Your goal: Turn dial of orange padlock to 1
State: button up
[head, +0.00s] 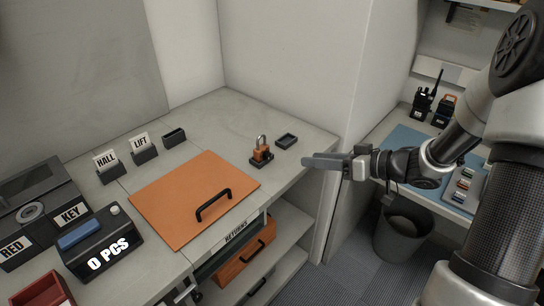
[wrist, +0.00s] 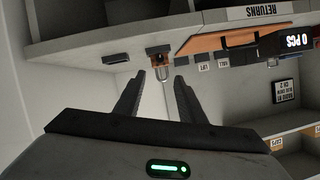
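The orange padlock (head: 261,151) stands upright on a small dark base on the grey counter, its metal shackle up. Its dial is too small to read. In the wrist view, which is upside down, the padlock (wrist: 160,60) shows beyond the fingers, near the counter edge. My gripper (head: 308,161) is in the air to the right of the padlock, apart from it. In the wrist view the two dark fingers (wrist: 158,80) are spread with nothing between them.
A small dark tray (head: 286,141) lies right beside the padlock. An orange board (head: 175,190) with a black handle lies to the left. HALL (head: 112,168) and LIFT (head: 145,149) card holders stand behind it. A wall (head: 345,70) rises at the counter's right end.

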aim_at(269, 156)
jog(key=b+x, duration=0.1)
jog(key=x, duration=1.3)
jog(key=shift+s+b, duration=0.1)
jog(key=shift+b, duration=0.3)
grip_shut()
